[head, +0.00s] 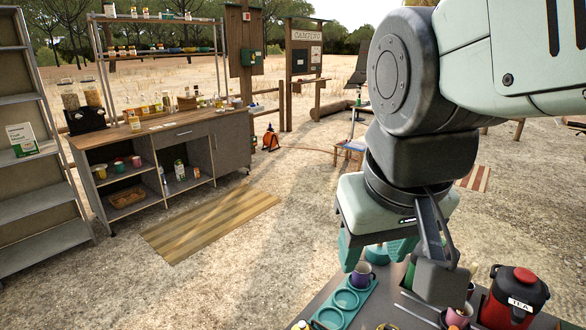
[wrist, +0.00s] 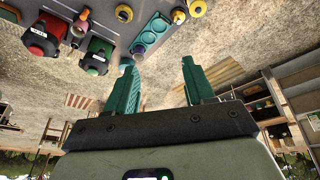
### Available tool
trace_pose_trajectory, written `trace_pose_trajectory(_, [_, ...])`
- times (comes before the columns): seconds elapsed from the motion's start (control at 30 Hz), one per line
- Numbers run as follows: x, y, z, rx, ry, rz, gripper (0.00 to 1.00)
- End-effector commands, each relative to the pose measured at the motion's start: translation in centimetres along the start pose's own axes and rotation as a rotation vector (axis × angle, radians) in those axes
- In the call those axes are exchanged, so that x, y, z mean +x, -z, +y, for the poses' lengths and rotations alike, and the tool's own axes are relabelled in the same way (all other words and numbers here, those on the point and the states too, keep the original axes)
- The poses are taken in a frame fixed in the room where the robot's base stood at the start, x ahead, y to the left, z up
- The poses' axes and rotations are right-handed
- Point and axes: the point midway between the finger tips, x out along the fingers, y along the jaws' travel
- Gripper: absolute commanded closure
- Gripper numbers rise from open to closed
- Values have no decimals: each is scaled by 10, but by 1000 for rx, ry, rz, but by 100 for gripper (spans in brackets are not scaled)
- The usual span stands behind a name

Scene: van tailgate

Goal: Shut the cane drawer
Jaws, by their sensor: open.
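No drawer that I can clearly identify as cane shows in either view. A tan, woven-looking tray or basket (head: 127,197) sits in the lower left bay of the wooden-topped cabinet (head: 215,118); whether it is the cane drawer I cannot tell. A grey drawer front (head: 184,134) at the cabinet's top middle looks closed. My gripper (head: 378,246) hangs at the right, above the far edge of the near counter and well apart from the cabinet. Its teal fingers are spread with nothing between them, as the wrist view (wrist: 158,78) also shows.
The near counter (head: 350,318) holds a purple mug (head: 361,273), a teal cup tray (head: 345,300) and a red tea flask (head: 515,298). A striped mat (head: 212,225) lies before the cabinet. Metal shelving (head: 38,205) stands far left. Open gravel lies between.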

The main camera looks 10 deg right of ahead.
Motion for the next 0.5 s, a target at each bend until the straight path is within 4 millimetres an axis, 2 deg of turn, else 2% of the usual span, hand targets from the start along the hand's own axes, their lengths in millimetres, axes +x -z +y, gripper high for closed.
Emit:
trace_pose_trajectory(0.03, [15, 6, 4, -23, -15, -74, 55])
trace_pose_trajectory(0.33, [104, 23, 34, -183, -142, -451, 100])
trace_pose_trajectory(0.5, [159, 20, 51, -295, -226, -662, 100])
